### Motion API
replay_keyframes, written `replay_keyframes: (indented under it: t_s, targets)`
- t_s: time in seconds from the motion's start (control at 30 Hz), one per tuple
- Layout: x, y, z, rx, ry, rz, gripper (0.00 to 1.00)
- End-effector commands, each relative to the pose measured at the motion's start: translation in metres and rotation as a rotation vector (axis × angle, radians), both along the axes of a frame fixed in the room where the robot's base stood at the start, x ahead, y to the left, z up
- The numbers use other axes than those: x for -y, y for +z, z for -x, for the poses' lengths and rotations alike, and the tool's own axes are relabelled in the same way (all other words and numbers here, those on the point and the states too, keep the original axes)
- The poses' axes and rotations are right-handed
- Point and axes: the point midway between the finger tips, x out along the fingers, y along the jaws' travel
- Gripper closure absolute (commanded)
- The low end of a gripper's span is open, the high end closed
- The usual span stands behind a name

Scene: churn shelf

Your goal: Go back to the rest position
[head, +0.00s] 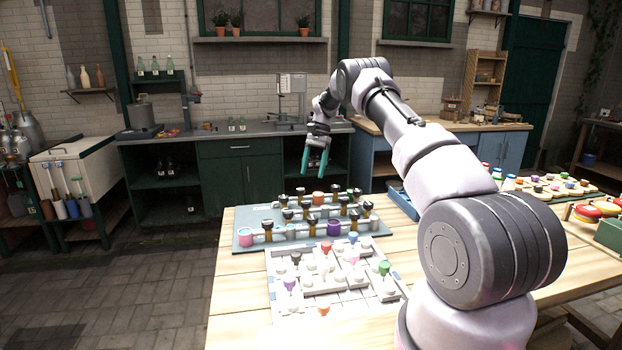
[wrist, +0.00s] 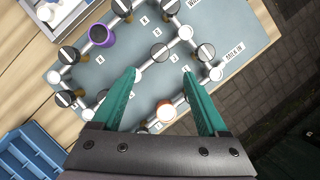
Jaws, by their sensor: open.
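My gripper (head: 315,162) is raised above the back of the wooden table, with its two green fingers pointing down. In the wrist view the gripper (wrist: 160,75) has its fingers spread apart with nothing between them. Beneath it lies a blue-grey board (wrist: 245,40) carrying white pipes, black-topped valves, a purple cup (wrist: 102,36) and an orange-topped piece (wrist: 166,112). The same board shows in the head view (head: 375,232). The fingers look clear of the board's parts.
A light tray of coloured pegs (head: 283,306) sits in front of the board. A blue crate (wrist: 25,155) lies beside the board. More boards with coloured pieces (head: 550,186) stand at the right of the table. A counter (head: 240,131) runs behind. The floor at left is clear.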

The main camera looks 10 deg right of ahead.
Motion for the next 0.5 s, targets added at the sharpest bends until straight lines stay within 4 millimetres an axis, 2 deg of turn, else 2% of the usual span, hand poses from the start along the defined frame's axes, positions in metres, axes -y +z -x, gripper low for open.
replay_keyframes:
  t_s: [0.33,0.43,0.5]
  targets:
    - [0.001,0.004,0.0,0.004,0.001,0.0,0.23]
    - [0.002,0.02,0.002,0.023,0.005,-0.001,0.23]
    - [0.004,0.041,0.006,0.049,0.011,-0.002,0.23]
